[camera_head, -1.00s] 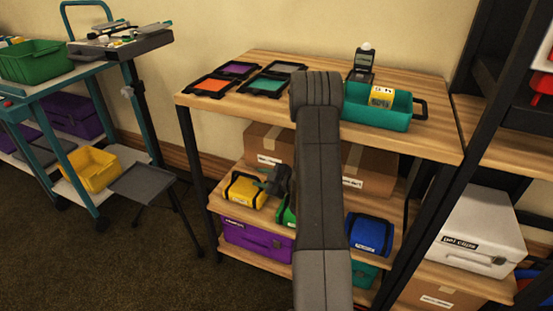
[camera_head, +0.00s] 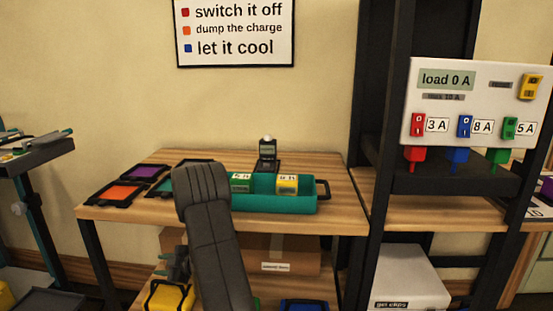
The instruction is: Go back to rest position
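My arm (camera_head: 215,240) rises from the bottom of the view and bends in front of the wooden shelf unit. My gripper (camera_head: 177,264) is small, dark and partly covered by the arm. It hangs at the left of the arm, below the tabletop and just above a yellow case (camera_head: 168,298) in the picture.
The wooden tabletop (camera_head: 335,222) bears a teal tray (camera_head: 290,204) with labelled blocks, a dark meter (camera_head: 267,157) and coloured flat frames, including an orange one (camera_head: 121,193). A switch panel (camera_head: 475,105) stands right. A wall sign (camera_head: 235,30) hangs behind. A trolley (camera_head: 35,155) stands left.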

